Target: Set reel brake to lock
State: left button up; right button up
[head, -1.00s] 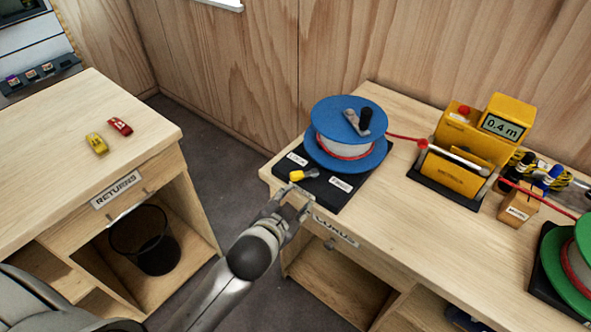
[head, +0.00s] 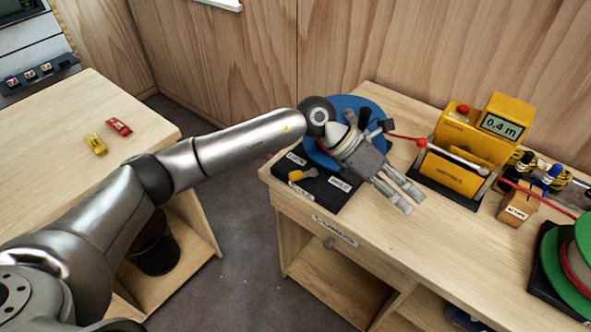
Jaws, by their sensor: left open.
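The reel brake is a small lever with a yellow tip (head: 301,174) on the black base plate (head: 325,193) in front of the blue reel (head: 352,102). A white label lies on each side of the lever; I cannot read them surely. The lever points toward the right end of the plate. My left gripper (head: 411,197) is open and empty, above the bench to the right of the lever, its fingers pointing toward the lower right. My right gripper does not show.
A yellow meter (head: 462,150) reading 0.4 m stands right of the reel, with a red rope running through it. A wooden block (head: 517,207) and a green reel (head: 566,262) stand further right.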

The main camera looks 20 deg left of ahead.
pick_arm(q)
jog(key=w+a+f+y, duration=0.1)
jog(key=w+a+y, duration=0.15)
jog(key=a, duration=0.35)
jog(key=w+a+f+y, duration=0.2)
jog(key=a+y, duration=0.1)
jog(key=a, duration=0.2)
notch_tip(320, 180, up, 2)
jog(key=y, duration=0.6)
send_over(295, 173)
jog(key=shift+t, duration=0.4)
notch_tip(295, 173, down, 9)
jog(key=p, duration=0.2)
jog(key=shift+s+d+p, duration=0.1)
jog(key=shift+p, duration=0.3)
jog(key=shift+f, duration=0.55)
